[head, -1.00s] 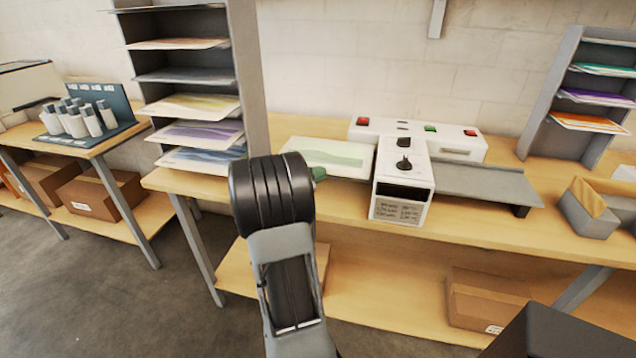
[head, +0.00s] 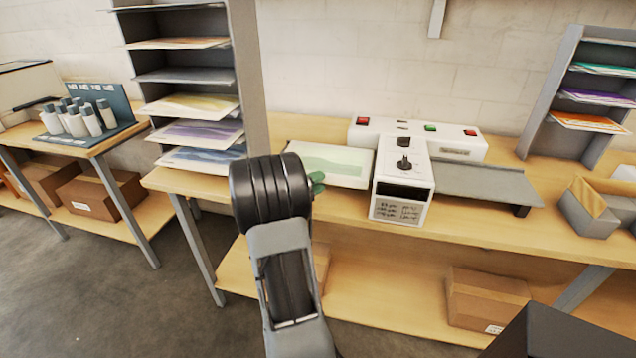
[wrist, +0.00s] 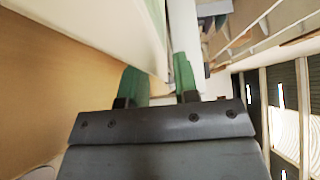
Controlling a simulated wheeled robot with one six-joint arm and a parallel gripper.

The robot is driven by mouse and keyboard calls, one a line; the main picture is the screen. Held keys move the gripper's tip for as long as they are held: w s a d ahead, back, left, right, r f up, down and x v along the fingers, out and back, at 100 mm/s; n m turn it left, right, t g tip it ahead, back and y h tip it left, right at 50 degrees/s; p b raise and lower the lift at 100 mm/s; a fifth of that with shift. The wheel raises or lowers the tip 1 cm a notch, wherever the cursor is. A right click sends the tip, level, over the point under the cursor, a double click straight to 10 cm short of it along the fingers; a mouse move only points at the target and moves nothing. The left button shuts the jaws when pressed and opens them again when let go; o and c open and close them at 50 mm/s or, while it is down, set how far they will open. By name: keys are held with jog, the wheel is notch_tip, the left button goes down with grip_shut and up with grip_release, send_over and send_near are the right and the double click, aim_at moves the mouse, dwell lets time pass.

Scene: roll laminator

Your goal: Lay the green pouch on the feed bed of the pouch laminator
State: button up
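The pouch, pale with a soft green print (head: 335,158), lies flat on the white feed bed (head: 352,182) at the left side of the pouch laminator (head: 403,172). My gripper (head: 317,183) is mostly hidden behind my arm in the head view; its green fingers show just at the bed's front left. In the wrist view, the two green fingers of my gripper (wrist: 158,75) stand apart with nothing visible clamped between them. A pale slab edge, likely the bed, runs close beside the left finger.
A grey outfeed tray (head: 480,182) is on the laminator's right. A grey shelf rack (head: 247,70) with printed sheets stands close to the left. Another rack (head: 560,95) and a grey bin (head: 588,215) are on the right. The wooden bench (head: 460,220) front is clear.

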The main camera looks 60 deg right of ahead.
jog(key=w+a+r+n+t+y, duration=0.1)
jog(key=w+a+n+t+y, duration=0.3)
jog(key=w+a+n+t, duration=0.5)
jog(key=w+a+r+n+t+y+b, duration=0.1)
jog(key=w+a+n+t+y, duration=0.25)
jog(key=a+n, duration=0.6)
jog(key=w+a+r+n+t+y, duration=0.1)
jog(key=w+a+n+t+y, duration=0.45)
jog(key=a, duration=0.75)
jog(key=s+a+f+n+g+y, duration=0.2)
jog(key=s+a+n, duration=0.2)
jog(key=a+n, duration=0.15)
jog(key=s+a+f+n+g+y, duration=0.2)
jog(key=s+a+n+y, duration=0.15)
jog(key=a, duration=0.25)
jog(key=s+f+n+g+h, duration=0.1)
jog(key=s+n+g, duration=0.4)
jog(key=s, duration=0.6)
jog(key=shift+a+f+n, duration=0.25)
jog(key=shift+f+n, duration=0.35)
jog(key=shift+n, duration=0.3)
jog(key=shift+h, duration=0.25)
